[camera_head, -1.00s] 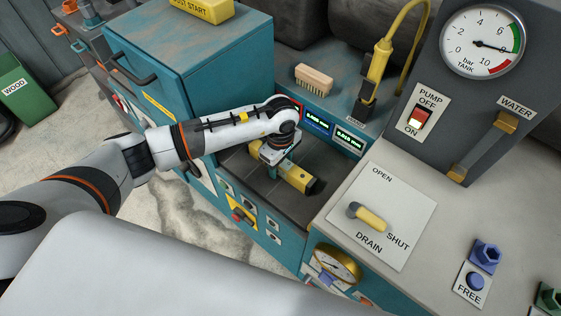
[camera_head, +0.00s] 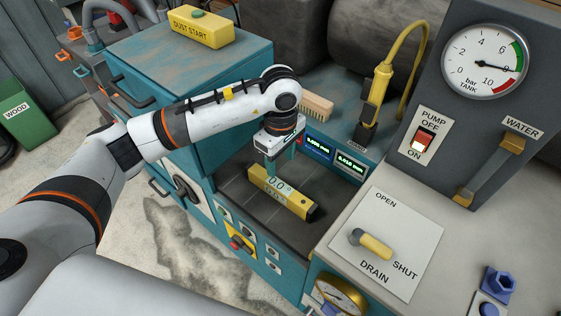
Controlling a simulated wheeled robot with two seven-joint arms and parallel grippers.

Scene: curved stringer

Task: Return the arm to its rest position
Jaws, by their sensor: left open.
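My left arm comes in from the left, and its gripper (camera_head: 281,172) points down over the dark recessed tray of the teal machine. The gripper is open, with its teal fingers just above the far left end of a yellow block-like device (camera_head: 289,196). The device lies on the dark tray and has a pale display face reading about 0.0. A small gap seems to show between the fingertips and the device, but exact contact is hard to tell. My right gripper is not in view.
A teal cabinet (camera_head: 180,62) with a yellow dust start box (camera_head: 201,27) stands behind my forearm. A brush (camera_head: 316,106) and a yellow-handled tool (camera_head: 381,82) sit behind the tray. At right are the drain lever (camera_head: 371,244), pump switch (camera_head: 424,139) and water handle (camera_head: 488,171).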

